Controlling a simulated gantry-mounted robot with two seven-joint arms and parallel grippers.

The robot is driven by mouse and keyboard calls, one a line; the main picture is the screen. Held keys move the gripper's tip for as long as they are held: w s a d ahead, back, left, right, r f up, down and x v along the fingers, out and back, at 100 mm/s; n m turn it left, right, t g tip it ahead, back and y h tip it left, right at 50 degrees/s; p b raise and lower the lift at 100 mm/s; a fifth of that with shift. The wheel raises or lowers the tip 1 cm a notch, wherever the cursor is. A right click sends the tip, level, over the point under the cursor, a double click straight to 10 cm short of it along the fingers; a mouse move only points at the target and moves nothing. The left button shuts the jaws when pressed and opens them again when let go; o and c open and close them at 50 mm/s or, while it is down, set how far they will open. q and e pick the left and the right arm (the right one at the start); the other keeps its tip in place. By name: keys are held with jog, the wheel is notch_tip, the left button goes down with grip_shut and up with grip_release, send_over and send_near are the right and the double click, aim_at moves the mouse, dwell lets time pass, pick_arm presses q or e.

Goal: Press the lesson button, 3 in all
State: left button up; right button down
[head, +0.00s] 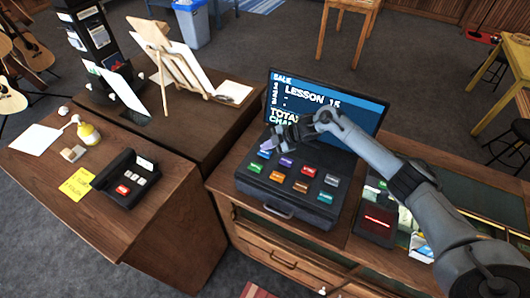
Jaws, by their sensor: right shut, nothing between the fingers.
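The cash register (285,205) is a dark case with several coloured keys on top, among them a blue key (264,154), a purple key (287,162) and a green key (254,167). The key labels are too small to read, so I cannot tell which is the lesson button. The register's screen (330,100) shows "SALE", a line "LESSON 15" and a partly covered "TOTAL". My right gripper (268,144) is shut and empty, at the back left keys near the blue key. I cannot tell whether it touches a key. My left gripper is not in view.
A card reader (377,218) with a red display sits right of the register, under my right arm. An easel-like stand (175,62) is behind.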

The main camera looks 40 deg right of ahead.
jog(key=shift+f, duration=0.15)
dwell(0.7)
jog(key=shift+f, duration=0.25)
dwell(0.4)
jog(key=shift+f+b, duration=0.25)
jog(key=shift+b, duration=0.15)
jog(key=shift+f, duration=0.3)
jog(key=shift+r, duration=0.1)
dwell(0.4)
jog(key=shift+r+p, duration=0.5)
jog(key=shift+r, duration=0.35)
